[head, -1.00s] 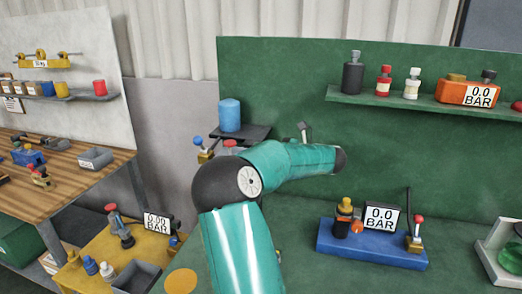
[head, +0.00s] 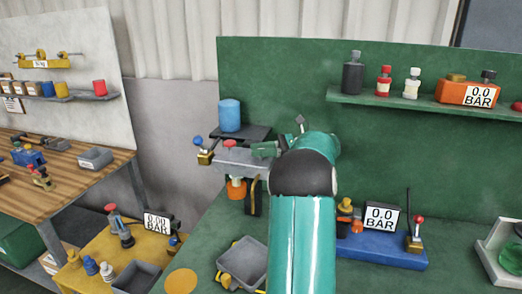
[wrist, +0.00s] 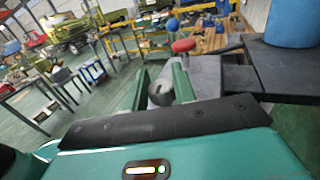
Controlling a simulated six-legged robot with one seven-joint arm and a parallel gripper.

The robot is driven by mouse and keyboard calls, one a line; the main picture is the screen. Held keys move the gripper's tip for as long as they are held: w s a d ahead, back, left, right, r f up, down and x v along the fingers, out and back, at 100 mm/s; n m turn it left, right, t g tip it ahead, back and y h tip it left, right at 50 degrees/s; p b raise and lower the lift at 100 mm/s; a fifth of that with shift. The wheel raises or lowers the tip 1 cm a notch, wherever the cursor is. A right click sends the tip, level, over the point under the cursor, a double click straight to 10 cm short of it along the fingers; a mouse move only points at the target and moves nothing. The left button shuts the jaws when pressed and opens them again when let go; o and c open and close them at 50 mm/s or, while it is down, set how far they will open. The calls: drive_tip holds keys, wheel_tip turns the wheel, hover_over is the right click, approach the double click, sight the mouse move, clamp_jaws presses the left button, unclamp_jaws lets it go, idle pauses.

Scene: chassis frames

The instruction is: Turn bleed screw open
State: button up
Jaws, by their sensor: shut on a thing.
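A grey manifold block (head: 242,158) stands at the left end of the green bench, with a red knob (head: 230,144) on top and a blue ball-topped lever (head: 198,141) at its left. My gripper (head: 266,150) is at the block's right end, partly hidden by my arm in the head view. In the wrist view my two green fingers (wrist: 159,85) are shut on a small grey round piece, apparently the bleed screw (wrist: 160,94). The red knob (wrist: 183,45) and blue ball (wrist: 172,25) show beyond it. The screw's turn angle cannot be told.
A blue cylinder (head: 229,115) stands on a dark shelf behind the block. An orange container (head: 236,190) is below the block, with a grey tray (head: 243,262) in front. A blue pump base (head: 380,250) with a 0.0 BAR display (head: 382,217) stands to the right.

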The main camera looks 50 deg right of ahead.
drive_tip(key=shift+a+f, duration=0.1)
drive_tip(key=shift+f, duration=0.1)
drive_tip(key=o, duration=1)
drive_tip(key=shift+w, duration=0.1)
drive_tip(key=shift+r, duration=0.1)
drive_tip(key=v, duration=1.4)
